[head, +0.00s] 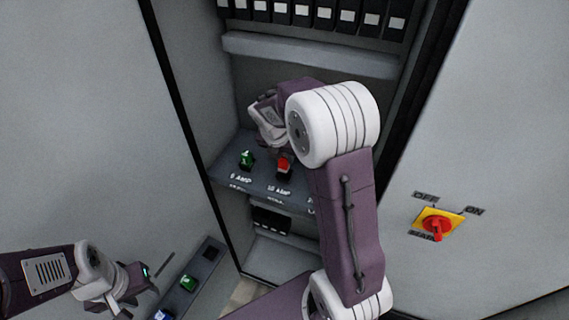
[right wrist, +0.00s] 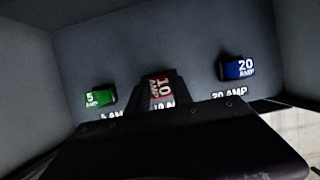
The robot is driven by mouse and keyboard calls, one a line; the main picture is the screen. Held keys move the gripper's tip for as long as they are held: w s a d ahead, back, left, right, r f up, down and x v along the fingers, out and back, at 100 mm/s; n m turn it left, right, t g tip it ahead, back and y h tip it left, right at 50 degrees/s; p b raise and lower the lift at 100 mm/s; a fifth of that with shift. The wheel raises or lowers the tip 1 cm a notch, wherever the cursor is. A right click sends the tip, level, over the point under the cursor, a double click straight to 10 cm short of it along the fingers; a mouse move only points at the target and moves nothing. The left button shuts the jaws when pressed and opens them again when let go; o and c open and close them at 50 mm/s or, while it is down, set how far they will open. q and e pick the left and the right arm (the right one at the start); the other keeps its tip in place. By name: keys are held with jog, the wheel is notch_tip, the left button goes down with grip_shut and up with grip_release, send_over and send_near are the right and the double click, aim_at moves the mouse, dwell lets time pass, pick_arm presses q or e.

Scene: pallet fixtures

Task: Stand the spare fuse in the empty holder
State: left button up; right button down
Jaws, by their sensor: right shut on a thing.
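The red 10 AMP fuse (head: 284,167) is upright at the middle position of the shelf, above the 10 AMP label. In the right wrist view my right gripper (right wrist: 160,88) is shut on this fuse (right wrist: 160,87). Whether the fuse's foot is fully seated in the holder is hidden. In the head view my right arm covers part of the gripper and the shelf's right end. My left gripper (head: 140,283) hangs at the lower left, away from the shelf, near the spare rail; its finger gap is unclear.
A green 5 AMP fuse (right wrist: 100,97) and a blue 20 AMP fuse (right wrist: 237,67) stand on either side. The spare rail (head: 207,267) carries a green fuse (head: 188,283), a blue fuse (head: 163,315) and an empty slot (head: 211,252). A red switch (head: 437,226) is on the right panel.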

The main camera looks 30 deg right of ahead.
aim_at(284, 164)
jog(key=f, duration=0.3)
jog(key=shift+s+a+f, duration=0.1)
jog(key=shift+s+f, duration=0.25)
jog(key=shift+s, duration=0.05)
jog(key=shift+f, duration=0.25)
jog(key=c, duration=1.3)
grip_release()
jog(key=shift+w, duration=0.1)
jog(key=shift+o, duration=0.9)
jog(key=shift+w, duration=0.15)
pick_arm(q)
jog(key=shift+f, duration=0.1)
pick_arm(e)
jog(key=shift+w+d, duration=0.1)
jog(key=shift+d, duration=0.1)
jog(key=shift+a+r, duration=0.15)
jog(key=shift+r, duration=0.25)
pick_arm(q)
jog(key=shift+r, duration=0.2)
pick_arm(e)
jog(key=v, duration=1.1)
jog(key=shift+r, duration=0.25)
